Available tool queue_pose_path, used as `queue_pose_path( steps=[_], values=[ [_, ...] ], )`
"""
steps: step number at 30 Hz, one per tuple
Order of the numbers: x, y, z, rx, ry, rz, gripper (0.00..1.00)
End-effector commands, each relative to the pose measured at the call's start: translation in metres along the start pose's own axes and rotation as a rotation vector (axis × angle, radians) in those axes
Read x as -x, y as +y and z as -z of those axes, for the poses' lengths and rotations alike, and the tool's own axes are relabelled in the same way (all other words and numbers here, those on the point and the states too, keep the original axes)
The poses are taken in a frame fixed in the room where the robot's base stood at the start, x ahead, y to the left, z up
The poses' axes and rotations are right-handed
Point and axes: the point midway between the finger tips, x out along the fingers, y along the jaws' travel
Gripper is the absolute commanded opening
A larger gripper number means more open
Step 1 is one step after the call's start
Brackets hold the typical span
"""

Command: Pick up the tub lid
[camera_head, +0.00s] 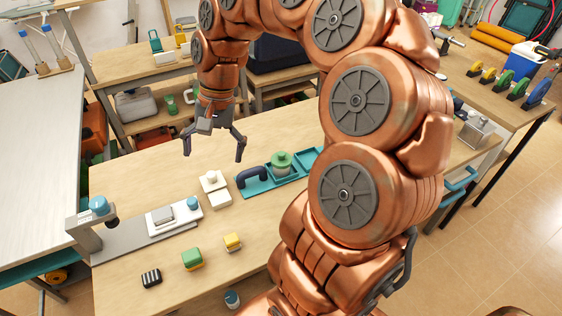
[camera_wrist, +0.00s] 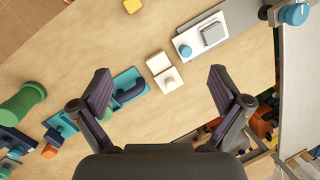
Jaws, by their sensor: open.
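A white square piece with a small round knob on top (camera_head: 211,181), which looks like the tub lid, lies on the wooden workbench (camera_head: 130,172). A plain white block (camera_head: 220,199), perhaps the tub, sits close beside it. Both show in the wrist view, the knobbed piece (camera_wrist: 169,81) nearer my gripper's palm and the plain block (camera_wrist: 158,62) above it. My gripper (camera_head: 214,151) points down above the bench, behind the white pieces in the head view, its fingers spread wide and empty. In the wrist view, the white pieces appear between the fingers (camera_wrist: 160,74), apart from them.
A teal tray (camera_head: 260,189) holds a green-topped jar (camera_head: 281,163) and a dark blue handle (camera_head: 252,176), right of the white pieces. A white device with a blue knob (camera_head: 174,215) stands left. Green (camera_head: 192,259) and yellow (camera_head: 232,242) blocks lie near the front edge.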

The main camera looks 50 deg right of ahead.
Motion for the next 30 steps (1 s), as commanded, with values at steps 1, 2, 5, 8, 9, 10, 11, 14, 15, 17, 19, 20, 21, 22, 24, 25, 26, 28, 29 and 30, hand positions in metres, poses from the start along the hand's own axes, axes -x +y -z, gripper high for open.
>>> queue_pose_path(
  steps=[1, 2, 5, 8, 9, 10, 11, 14, 15, 17, 19, 20, 21, 22, 24, 25, 26, 28, 29, 30],
  values=[
    [-0.002, 0.005, 0.024, -0.081, -0.002, 0.027, 0.99],
    [-0.003, 0.009, 0.036, -0.132, -0.006, 0.039, 0.99],
    [-0.004, 0.027, 0.078, -0.311, -0.016, 0.079, 0.99],
    [-0.009, 0.055, 0.120, -0.503, -0.027, 0.116, 0.99],
    [-0.013, 0.069, 0.135, -0.580, -0.033, 0.126, 0.99],
    [-0.015, 0.079, 0.146, -0.638, -0.035, 0.135, 0.99],
    [-0.017, 0.090, 0.157, -0.695, -0.038, 0.144, 0.99],
    [-0.027, 0.125, 0.183, -0.863, -0.051, 0.160, 0.99],
    [-0.030, 0.137, 0.191, -0.920, -0.055, 0.166, 0.99],
    [-0.035, 0.154, 0.200, -0.991, -0.061, 0.169, 0.99],
    [-0.039, 0.169, 0.207, -1.056, -0.066, 0.174, 0.99],
    [-0.040, 0.174, 0.209, -1.078, -0.067, 0.175, 0.99],
    [-0.042, 0.179, 0.212, -1.099, -0.068, 0.177, 0.99],
    [-0.043, 0.181, 0.213, -1.110, -0.069, 0.177, 0.99],
    [-0.045, 0.185, 0.214, -1.125, -0.070, 0.177, 0.99],
    [-0.047, 0.185, 0.214, -1.127, -0.070, 0.177, 0.99],
    [-0.048, 0.185, 0.214, -1.128, -0.070, 0.177, 0.99],
    [-0.054, 0.183, 0.215, -1.127, -0.069, 0.176, 0.99],
    [-0.057, 0.183, 0.215, -1.126, -0.070, 0.176, 0.99],
    [-0.060, 0.182, 0.214, -1.125, -0.071, 0.175, 0.99]
  ],
)
